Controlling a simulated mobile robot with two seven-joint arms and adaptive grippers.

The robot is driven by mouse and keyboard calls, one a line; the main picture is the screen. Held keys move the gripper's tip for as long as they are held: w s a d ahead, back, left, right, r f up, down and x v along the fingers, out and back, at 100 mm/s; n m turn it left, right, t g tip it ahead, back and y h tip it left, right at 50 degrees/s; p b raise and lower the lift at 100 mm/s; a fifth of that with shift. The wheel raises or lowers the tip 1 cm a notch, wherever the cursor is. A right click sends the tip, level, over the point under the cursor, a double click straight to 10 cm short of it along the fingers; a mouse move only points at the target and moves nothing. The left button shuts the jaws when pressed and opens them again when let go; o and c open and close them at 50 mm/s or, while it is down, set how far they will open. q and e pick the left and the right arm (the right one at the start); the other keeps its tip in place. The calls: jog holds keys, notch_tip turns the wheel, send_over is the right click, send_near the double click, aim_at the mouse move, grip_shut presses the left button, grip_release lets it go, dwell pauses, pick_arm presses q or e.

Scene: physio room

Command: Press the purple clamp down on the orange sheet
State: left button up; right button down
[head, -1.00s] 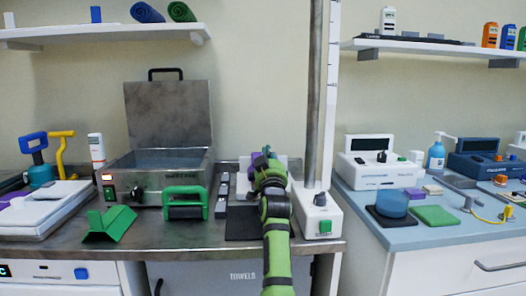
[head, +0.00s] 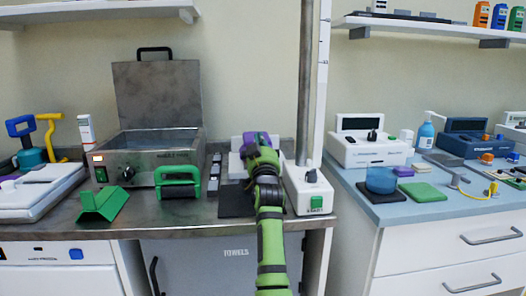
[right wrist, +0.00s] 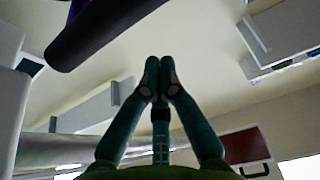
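The purple clamp (head: 250,141) is on a pale white device (head: 237,160) at the back of the steel bench, left of the metal post. My right gripper (head: 262,157) is in front of it and covers part of it. In the right wrist view, the two dark fingers (right wrist: 159,66) meet at their tips with nothing seen between them. A dark purple bar (right wrist: 105,30), probably part of the clamp, crosses the upper left, apart from the fingertips in the picture. I cannot make out the orange sheet. My left gripper is out of view.
Left of my arm stand a green-handled roller (head: 177,183), a green folded stand (head: 102,205) and a steel bath (head: 150,165) with its lid up. A post on a white base (head: 308,192) stands close at right. A dark mat (head: 235,202) lies in front of the clamp.

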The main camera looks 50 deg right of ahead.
jog(key=s+a, duration=0.8)
jog(key=s, duration=0.2)
jog(key=shift+s+a+f, duration=0.2)
jog(key=shift+a+f, duration=0.05)
jog(key=shift+a, duration=0.1)
